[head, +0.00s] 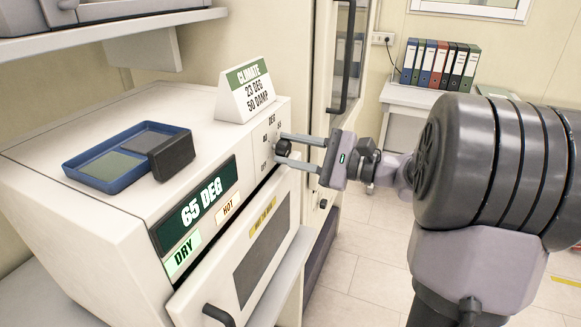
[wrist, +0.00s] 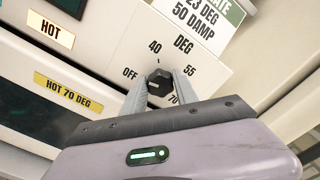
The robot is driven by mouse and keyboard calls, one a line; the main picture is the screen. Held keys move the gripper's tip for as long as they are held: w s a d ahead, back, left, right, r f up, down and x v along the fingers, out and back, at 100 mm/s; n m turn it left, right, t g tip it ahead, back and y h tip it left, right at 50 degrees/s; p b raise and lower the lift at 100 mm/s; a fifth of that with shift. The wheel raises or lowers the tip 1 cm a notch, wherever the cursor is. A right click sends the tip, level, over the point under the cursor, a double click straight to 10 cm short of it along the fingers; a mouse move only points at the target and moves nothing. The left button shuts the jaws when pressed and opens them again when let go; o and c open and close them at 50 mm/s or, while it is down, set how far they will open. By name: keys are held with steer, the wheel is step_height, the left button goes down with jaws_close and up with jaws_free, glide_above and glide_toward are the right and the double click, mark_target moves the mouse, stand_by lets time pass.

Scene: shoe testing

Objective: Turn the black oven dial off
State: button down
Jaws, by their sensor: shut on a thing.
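The black oven dial (head: 284,148) sits on the white front panel of the oven. It also shows in the wrist view (wrist: 159,78), ringed by the marks OFF at left, 40 at upper left, 55 at upper right and 70 at lower right. My gripper (head: 281,149) reaches the panel from the right, with one finger on each side of the dial. In the wrist view my gripper (wrist: 160,82) is shut on the dial. The fingers hide part of the dial's sides, and I cannot tell which mark it points at.
The oven (head: 100,245) has a display (head: 200,203) reading 65 DEG, with HOT and DRY labels. Its door (head: 262,250) is below. A blue tray (head: 70,172) and a climate sign (head: 247,93) stand on top. A tall cabinet with a dark handle (head: 343,60) stands just beyond.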

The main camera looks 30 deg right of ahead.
steer(key=n+b, duration=0.2)
steer(key=b, duration=0.1)
steer(key=shift+f, duration=0.25)
steer(key=shift+n+b, duration=0.6)
steer(key=shift+b, duration=0.05)
steer(key=shift+r, duration=0.15)
steer(key=c, duration=0.9)
jaws_free()
steer(key=shift+c, duration=0.2)
steer(key=p+v, duration=0.2)
steer(key=v, duration=1.5)
steer(key=shift+s+p, duration=0.25)
steer(key=shift+p, duration=0.15)
